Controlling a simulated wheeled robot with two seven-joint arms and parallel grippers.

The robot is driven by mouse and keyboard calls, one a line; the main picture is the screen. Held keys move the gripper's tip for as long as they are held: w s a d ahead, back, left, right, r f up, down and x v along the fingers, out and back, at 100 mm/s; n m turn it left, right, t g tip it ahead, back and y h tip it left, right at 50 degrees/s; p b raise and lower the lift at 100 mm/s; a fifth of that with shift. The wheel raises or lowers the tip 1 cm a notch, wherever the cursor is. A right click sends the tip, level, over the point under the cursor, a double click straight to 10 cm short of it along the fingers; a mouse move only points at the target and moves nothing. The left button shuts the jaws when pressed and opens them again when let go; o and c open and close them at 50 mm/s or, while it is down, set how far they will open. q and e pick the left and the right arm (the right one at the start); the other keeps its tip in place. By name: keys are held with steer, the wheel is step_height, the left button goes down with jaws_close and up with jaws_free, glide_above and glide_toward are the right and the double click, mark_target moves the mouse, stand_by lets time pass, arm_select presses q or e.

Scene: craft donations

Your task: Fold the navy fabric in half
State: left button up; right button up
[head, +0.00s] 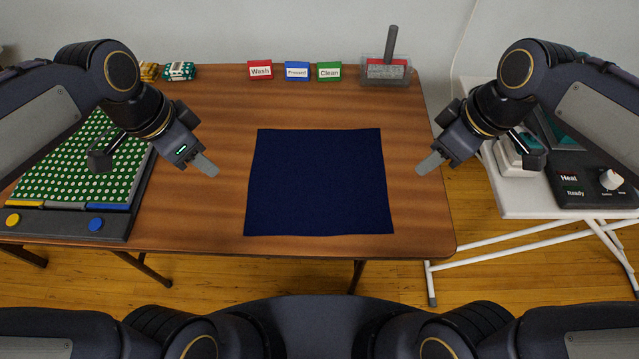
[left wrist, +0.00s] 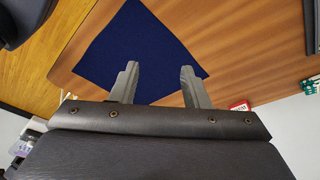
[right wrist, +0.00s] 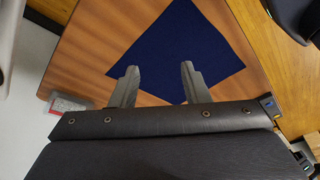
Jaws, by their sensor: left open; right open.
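The navy fabric (head: 318,182) lies flat and spread out as a rough square in the middle of the wooden table. It also shows in the left wrist view (left wrist: 135,45) and in the right wrist view (right wrist: 185,50). My left gripper (head: 208,168) is open and empty, left of the fabric and apart from it. My right gripper (head: 428,165) is open and empty, right of the fabric near the table's right edge. Both fingers of each gripper show in their wrist views, the left pair (left wrist: 158,75) and the right pair (right wrist: 158,75).
Red Wash (head: 260,70), blue Pressed (head: 297,71) and green Clean (head: 329,72) signs stand at the back, beside a clear box (head: 386,71). A green dotted board (head: 75,165) lies left. A white stand (head: 520,205) with a heat press is right. Wood around the fabric is clear.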

mark_target(260, 177)
arm_select(q)
steer(key=w+d+f+m+g+y+b, duration=0.25)
steer(key=w+d+f+m+b, duration=0.45)
steer(key=w+f, duration=0.35)
arm_select(e)
steer(key=w+a+f+n+g+h, duration=0.25)
steer(key=w+a+f+n, duration=0.35)
steer(key=w+f+n, duration=0.35)
arm_select(q)
steer(key=shift+m+t, duration=0.25)
steer(key=shift+m, duration=0.45)
steer(key=shift+s+a+f+p, duration=0.1)
steer(key=shift+a+f, duration=0.05)
steer(key=shift+f, duration=1.15)
steer(key=shift+s+a+f+p, duration=0.1)
steer(key=shift+f+p, duration=0.05)
steer(key=shift+f, duration=1.1)
steer(key=shift+s+a+f+p, duration=0.1)
steer(key=shift+a+f, duration=0.05)
steer(key=shift+f, duration=1.15)
arm_select(e)
steer(key=shift+m+t+h, duration=0.25)
steer(key=shift+m+t, duration=0.1)
steer(key=shift+m, duration=0.1)
steer(key=shift+w+a+f, duration=0.1)
steer(key=shift+a+f, duration=0.05)
steer(key=shift+f, duration=4.05)
